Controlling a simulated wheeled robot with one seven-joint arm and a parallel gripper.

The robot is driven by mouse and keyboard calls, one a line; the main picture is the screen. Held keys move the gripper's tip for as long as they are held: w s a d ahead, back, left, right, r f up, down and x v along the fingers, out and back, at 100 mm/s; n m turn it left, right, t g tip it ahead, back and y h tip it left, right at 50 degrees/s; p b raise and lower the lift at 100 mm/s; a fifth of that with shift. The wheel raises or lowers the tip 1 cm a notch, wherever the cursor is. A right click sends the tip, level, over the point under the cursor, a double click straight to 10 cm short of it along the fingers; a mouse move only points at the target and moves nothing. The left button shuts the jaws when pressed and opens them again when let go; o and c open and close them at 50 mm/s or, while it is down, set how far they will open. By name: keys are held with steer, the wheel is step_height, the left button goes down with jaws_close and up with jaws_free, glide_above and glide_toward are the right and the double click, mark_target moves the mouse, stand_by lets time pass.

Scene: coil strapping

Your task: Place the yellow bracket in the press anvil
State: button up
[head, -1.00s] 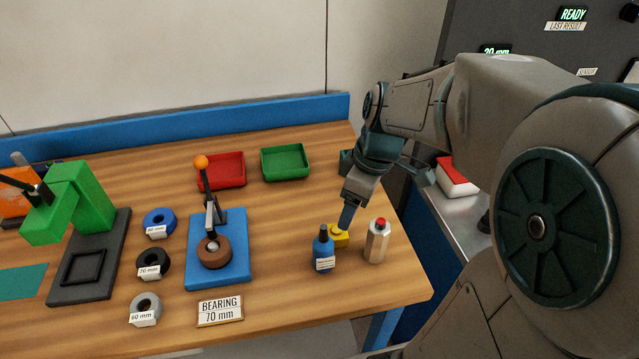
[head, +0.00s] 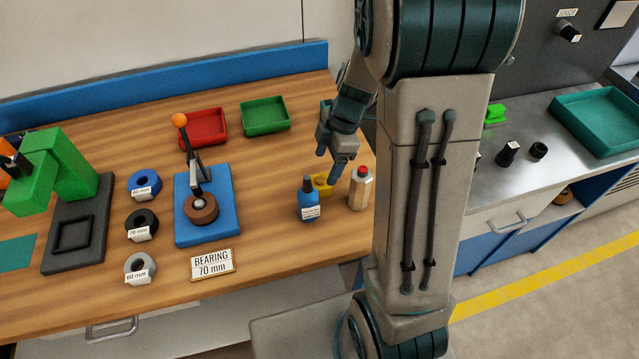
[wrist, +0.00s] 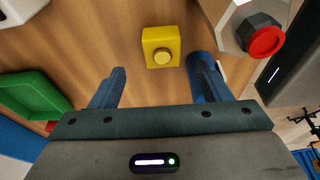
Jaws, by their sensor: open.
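The yellow bracket (head: 322,185), a small block with a round boss, sits on the wooden bench between a blue bottle (head: 308,205) and a red-topped bottle (head: 359,190). In the wrist view, the bracket (wrist: 161,47) lies ahead of and between my fingers, not touching them. My gripper (head: 330,166) is open and empty just above and behind the bracket. The green press (head: 50,170) stands at the left of the bench. Its dark base (head: 92,225) carries a square raised frame (head: 57,244), seemingly the anvil, which looks empty.
The blue bottle (wrist: 197,66) is close by my right finger in the wrist view. A blue lever fixture (head: 224,228) holds a brown ring (head: 201,209). Labelled rings, including a blue one (head: 144,183), stand between it and the press. Red (head: 205,140) and green (head: 265,128) trays are behind.

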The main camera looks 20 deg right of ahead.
mark_target(321, 181)
steer(key=shift+p+x, duration=0.55)
steer(key=shift+x, duration=2.6)
steer(key=shift+s+d, duration=0.1)
steer(key=shift+s, duration=0.05)
steer(key=c, duration=1.3)
